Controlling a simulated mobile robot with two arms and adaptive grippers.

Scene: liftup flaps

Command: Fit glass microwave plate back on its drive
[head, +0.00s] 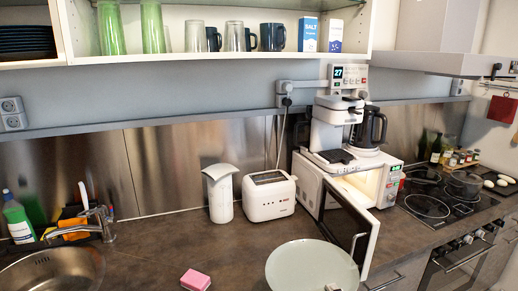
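The round glass plate (300,265) is at the bottom centre, in front of the open microwave door. Its lower edge is cut off by the picture. I cannot tell whether it rests on the counter or is held above it. A small pale piece shows at the plate's lower right; it may be a tip of my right gripper (332,287), but too little shows to tell its state. The microwave (312,184) stands on the counter with its door (350,225) swung open toward me and its inside lit. The drive inside is hidden. My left gripper is out of view.
A coffee machine (329,130) stands on top of the microwave. A toaster (268,196) and a white canister (221,193) stand left of it. A pink sponge (195,280) lies near the sink (45,272). The hob (440,200) is at right.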

